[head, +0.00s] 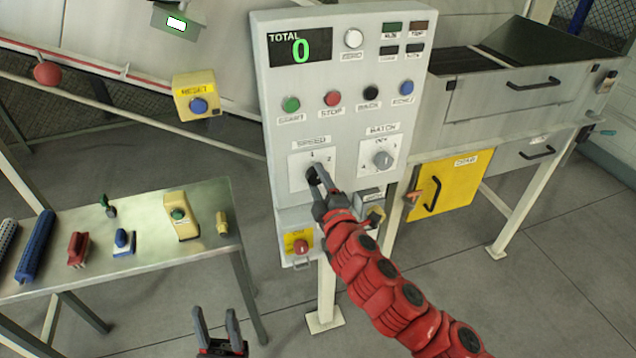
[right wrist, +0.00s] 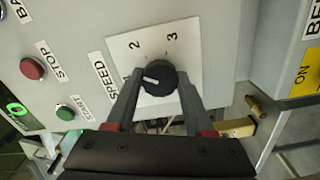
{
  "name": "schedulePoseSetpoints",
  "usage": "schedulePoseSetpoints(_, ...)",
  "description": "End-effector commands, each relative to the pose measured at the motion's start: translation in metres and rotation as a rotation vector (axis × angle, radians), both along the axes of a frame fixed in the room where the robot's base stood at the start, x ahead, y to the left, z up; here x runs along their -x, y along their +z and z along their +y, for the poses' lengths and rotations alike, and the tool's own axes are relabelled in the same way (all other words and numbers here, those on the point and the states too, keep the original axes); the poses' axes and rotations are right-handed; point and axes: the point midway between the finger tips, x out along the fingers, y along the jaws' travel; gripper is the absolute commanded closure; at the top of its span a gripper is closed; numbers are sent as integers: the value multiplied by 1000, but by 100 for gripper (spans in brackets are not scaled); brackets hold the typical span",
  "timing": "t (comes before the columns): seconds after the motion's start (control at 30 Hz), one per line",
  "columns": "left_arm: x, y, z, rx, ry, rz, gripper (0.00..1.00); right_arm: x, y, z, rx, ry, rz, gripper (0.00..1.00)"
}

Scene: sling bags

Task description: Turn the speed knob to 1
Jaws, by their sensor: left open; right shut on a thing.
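The speed knob (right wrist: 156,78) is a round black dial with a white pointer mark on a white plate (right wrist: 188,50) on the grey control panel (head: 278,100). In the right wrist view its mark points left, toward the SPEED label (right wrist: 104,82). The numbers 2 and 3 show beside it there; the 1 is hard to make out. My right gripper (head: 314,174) is shut on the knob, one finger on each side; its fingertips also show in the right wrist view (right wrist: 156,85). My left gripper (head: 216,316) is open and empty, low in the head view, away from the panel.
The batch knob (head: 382,160) is right of the speed knob. Start (head: 291,104) and stop (head: 332,98) buttons sit above. The display reads 0. A side table (head: 150,255) with several parts stands left, and a yellow door (head: 450,185) is at right.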

Motion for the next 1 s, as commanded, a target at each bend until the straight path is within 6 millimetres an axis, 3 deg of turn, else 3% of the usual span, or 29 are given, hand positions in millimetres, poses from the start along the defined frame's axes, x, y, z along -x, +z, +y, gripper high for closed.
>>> schedulePoseSetpoints(0.5,0,14,0,0,0,0,50,0,1,0,406,1,-129,100)
schedulePoseSetpoints(1.0,0,22,0,0,0,0,50,0,1,0,550,1,-179,100)
